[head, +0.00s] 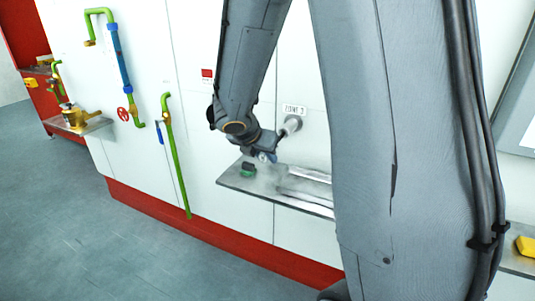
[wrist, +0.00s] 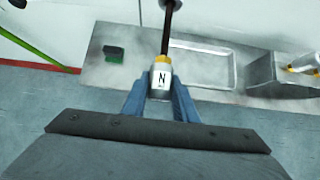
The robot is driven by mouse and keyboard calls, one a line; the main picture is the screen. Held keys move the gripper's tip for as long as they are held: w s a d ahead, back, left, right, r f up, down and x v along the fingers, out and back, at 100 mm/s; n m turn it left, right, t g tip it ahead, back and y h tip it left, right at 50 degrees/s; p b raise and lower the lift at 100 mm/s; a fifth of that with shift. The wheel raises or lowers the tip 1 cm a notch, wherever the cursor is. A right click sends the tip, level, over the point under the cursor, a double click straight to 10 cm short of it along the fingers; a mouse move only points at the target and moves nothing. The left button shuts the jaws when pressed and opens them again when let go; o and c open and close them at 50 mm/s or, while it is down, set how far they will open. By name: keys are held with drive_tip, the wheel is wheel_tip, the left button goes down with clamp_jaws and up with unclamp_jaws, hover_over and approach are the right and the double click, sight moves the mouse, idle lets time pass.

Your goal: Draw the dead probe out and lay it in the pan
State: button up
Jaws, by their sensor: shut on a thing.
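My gripper (wrist: 161,98) is shut on the head of a probe (wrist: 161,79), a pale cylinder marked N with a yellowish band. Its dark stem runs up the wrist view to a metal port (wrist: 173,4) at the top edge. The stem's far end is not visible, and I cannot tell how much sits inside the port. In the head view my gripper (head: 268,155) is small, near the wall port (head: 291,124) below the ZONE 3 label. The shallow rectangular pan (wrist: 202,66) lies on the shelf, right of the probe; it looks empty.
The grey shelf (wrist: 100,74) juts from the white wall. A dark and green object (wrist: 114,54) lies on its left. A metal block (wrist: 277,79) with yellow-banded pieces (wrist: 304,63) stands right of the pan. Green and blue pipes (head: 176,155) run along the wall farther left.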

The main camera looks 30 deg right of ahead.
sight(261, 161)
drive_tip(key=shift+s+a+f, duration=0.1)
drive_tip(key=shift+s+a, duration=0.95)
drive_tip(key=shift+a, duration=0.25)
